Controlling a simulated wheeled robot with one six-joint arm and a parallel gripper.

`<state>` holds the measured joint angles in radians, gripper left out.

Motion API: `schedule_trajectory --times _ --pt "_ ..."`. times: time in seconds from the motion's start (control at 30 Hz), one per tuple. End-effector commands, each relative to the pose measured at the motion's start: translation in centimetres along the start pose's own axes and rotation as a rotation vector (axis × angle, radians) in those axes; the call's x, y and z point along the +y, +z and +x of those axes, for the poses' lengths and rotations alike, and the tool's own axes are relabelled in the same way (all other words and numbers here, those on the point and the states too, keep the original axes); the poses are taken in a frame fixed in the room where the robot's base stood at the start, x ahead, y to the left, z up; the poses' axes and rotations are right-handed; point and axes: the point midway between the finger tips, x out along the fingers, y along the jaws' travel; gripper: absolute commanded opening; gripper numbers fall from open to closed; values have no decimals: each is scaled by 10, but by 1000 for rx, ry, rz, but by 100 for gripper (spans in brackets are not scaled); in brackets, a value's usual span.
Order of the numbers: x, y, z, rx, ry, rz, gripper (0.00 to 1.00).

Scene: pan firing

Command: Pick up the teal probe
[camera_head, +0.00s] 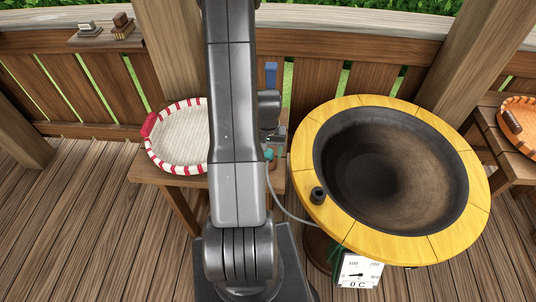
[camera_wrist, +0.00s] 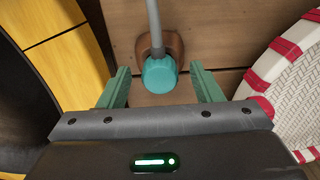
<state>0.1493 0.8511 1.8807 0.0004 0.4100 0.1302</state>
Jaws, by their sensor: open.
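The teal probe (camera_wrist: 159,76) has a rounded teal end and a grey stem or cable (camera_wrist: 153,22). It rests against a small brown holder (camera_wrist: 145,47) on a wooden table. My gripper (camera_wrist: 160,66) is open, with one green finger on each side of the probe in the wrist view. Gaps show between the probe and both fingers; their exact height difference is unclear. In the head view, the teal probe (camera_head: 268,154) is small and partly hidden by my arm. A grey cable runs from it towards a dial gauge (camera_head: 359,270) reading 0 C.
A large dark pan (camera_head: 375,175) with a yellow rim (camera_head: 305,150) stands close to the right of the probe. A white basket with red trim (camera_head: 180,140) is on the table (camera_head: 275,184) to the left.

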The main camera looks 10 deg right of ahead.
Motion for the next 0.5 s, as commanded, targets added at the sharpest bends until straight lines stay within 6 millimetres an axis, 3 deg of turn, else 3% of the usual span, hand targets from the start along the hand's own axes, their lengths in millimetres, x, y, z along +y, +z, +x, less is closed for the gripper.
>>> schedule_trajectory --times 0.17,0.4,0.5 --pt "0 0 0 1 0 0 59" --pt "0 0 0 0 0 0 12" --pt "0 0 0 0 0 0 10"
